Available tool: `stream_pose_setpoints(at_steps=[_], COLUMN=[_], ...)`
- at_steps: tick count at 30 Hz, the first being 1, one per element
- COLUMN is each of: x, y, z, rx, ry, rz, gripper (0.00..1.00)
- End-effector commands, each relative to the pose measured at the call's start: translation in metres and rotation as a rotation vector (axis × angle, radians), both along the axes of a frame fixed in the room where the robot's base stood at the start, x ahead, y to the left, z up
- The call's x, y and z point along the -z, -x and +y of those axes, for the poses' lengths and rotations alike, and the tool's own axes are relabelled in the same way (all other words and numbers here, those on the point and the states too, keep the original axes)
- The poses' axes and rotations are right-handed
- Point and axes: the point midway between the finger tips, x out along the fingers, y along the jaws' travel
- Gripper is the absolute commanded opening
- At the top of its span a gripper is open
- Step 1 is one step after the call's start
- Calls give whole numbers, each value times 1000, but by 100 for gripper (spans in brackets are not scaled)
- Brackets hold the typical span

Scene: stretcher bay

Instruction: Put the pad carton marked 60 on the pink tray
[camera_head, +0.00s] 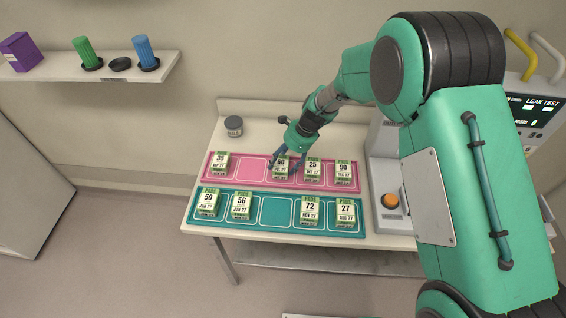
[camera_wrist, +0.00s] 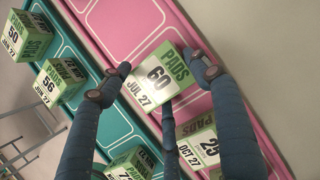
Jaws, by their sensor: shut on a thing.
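The pad carton marked 60 (camera_head: 281,168) is green and white with the date JUL 27. My gripper (camera_head: 286,160) is shut on it from above. In the wrist view, the carton (camera_wrist: 158,78) sits between my blue fingers (camera_wrist: 162,80), its label facing the camera. The carton is at the third place of the pink tray (camera_head: 252,169), between an empty place and the carton marked 25 (camera_head: 313,171). I cannot tell whether its base touches the tray. The pink tray also shows in the wrist view (camera_wrist: 125,25).
Cartons 35 (camera_head: 220,164) and 90 (camera_head: 343,174) also stand on the pink tray. The teal tray (camera_head: 275,212) in front holds cartons 50, 56, 72 and 27, with its middle place empty. A jar (camera_head: 234,126) stands behind; a machine with an orange button (camera_head: 390,201) is right.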

Motion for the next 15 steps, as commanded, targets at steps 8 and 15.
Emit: stream_pose_setpoints(at_steps=[8, 15], x=[2, 2], y=[0, 0], z=[0, 0], rx=[0, 0], ry=[0, 0], rz=[0, 0], gripper=[80, 82])
